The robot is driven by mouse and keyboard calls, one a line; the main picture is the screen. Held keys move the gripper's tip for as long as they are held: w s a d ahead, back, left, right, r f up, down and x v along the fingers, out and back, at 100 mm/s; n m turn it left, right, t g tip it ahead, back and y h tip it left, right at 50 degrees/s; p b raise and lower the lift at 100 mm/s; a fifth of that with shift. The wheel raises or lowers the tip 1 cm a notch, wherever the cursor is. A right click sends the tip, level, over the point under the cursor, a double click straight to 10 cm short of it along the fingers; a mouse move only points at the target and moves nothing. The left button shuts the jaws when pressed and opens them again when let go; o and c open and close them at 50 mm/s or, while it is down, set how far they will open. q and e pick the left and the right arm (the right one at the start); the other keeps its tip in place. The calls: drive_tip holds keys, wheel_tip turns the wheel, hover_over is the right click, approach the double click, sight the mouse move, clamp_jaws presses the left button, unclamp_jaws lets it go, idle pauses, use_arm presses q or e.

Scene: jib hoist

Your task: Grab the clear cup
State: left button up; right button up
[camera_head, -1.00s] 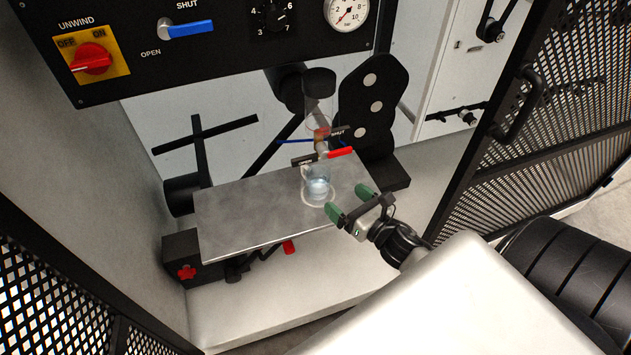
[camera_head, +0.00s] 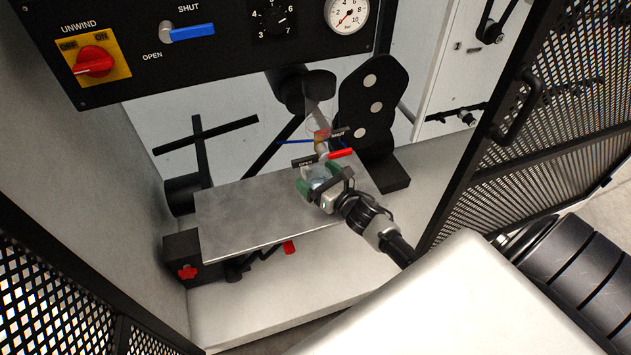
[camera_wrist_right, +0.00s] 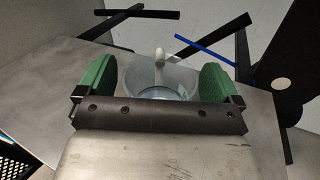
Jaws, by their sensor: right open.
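The clear cup (camera_head: 318,181) stands on the metal plate (camera_head: 250,215), under the valve with the red handle. In the head view it is mostly hidden behind my right gripper (camera_head: 318,183). The fingers are open, one on each side of the cup, and a gap shows by the right finger; contact on the left is unclear. My left gripper is not in view.
The valve's red handle (camera_head: 340,153) is close above the cup. A black panel (camera_head: 220,50) with a red switch, blue lever and gauge hangs above. A black bracket (camera_head: 372,105) stands behind right. Mesh panels (camera_head: 520,140) flank the space. The plate's left part is clear.

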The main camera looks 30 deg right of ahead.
drive_tip(key=c, duration=1)
drive_tip(key=shift+r, duration=0.1)
